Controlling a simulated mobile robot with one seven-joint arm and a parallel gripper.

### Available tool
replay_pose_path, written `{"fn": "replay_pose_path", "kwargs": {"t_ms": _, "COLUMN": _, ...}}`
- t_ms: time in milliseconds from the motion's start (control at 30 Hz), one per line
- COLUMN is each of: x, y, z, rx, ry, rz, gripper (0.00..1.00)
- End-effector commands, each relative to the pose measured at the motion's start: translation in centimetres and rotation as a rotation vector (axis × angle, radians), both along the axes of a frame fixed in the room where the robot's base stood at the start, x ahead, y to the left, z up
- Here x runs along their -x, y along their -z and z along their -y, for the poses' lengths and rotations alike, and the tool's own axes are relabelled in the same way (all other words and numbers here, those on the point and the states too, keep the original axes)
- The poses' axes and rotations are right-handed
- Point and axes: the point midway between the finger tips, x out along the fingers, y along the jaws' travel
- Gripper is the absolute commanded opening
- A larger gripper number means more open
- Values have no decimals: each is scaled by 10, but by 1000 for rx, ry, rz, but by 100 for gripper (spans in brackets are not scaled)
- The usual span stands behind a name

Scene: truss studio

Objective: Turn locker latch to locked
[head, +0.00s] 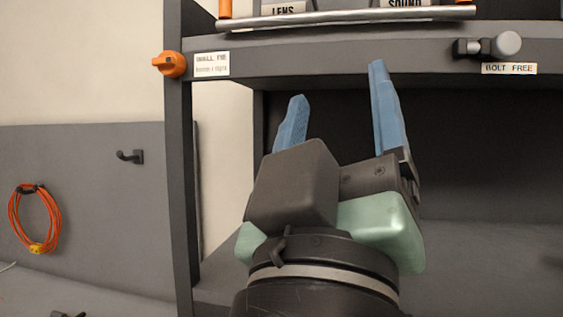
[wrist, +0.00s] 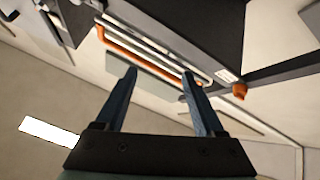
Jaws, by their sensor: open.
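An orange knob (head: 169,64) sits on the left upright of the dark grey shelf unit, beside a small white label whose text I cannot read fully. It also shows in the wrist view (wrist: 239,91), right of the fingers. A dark bolt with a round grey knob (head: 508,44) sits at the right of the upper shelf edge, above a label reading "BOLT FREE" (head: 509,69). Which of these is the locker latch, I cannot tell. My gripper (head: 336,82) is open and empty, with blue fingers pointing up below the shelf edge. It appears apart from both fittings.
A metal rail (head: 345,17) runs along the shelf top before "LENS" and "SOUND" labels. The bay behind my gripper looks empty. A black hook (head: 130,156) and a coiled orange cable (head: 35,219) are on the grey wall panel at left.

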Motion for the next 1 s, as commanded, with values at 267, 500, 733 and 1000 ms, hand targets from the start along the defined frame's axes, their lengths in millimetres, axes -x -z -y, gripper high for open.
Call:
{"fn": "replay_pose_path", "kwargs": {"t_ms": 267, "x": 7, "y": 17, "z": -16, "rx": -97, "ry": -177, "rz": 60, "gripper": 71}}
{"fn": "replay_pose_path", "kwargs": {"t_ms": 500, "x": 8, "y": 16, "z": -17, "rx": -106, "ry": -195, "rz": 66, "gripper": 71}}
{"fn": "replay_pose_path", "kwargs": {"t_ms": 733, "x": 12, "y": 19, "z": -26, "rx": -161, "ry": -292, "rz": 93, "gripper": 71}}
{"fn": "replay_pose_path", "kwargs": {"t_ms": 1000, "x": 27, "y": 23, "z": -44, "rx": -309, "ry": -547, "rz": 156, "gripper": 50}}
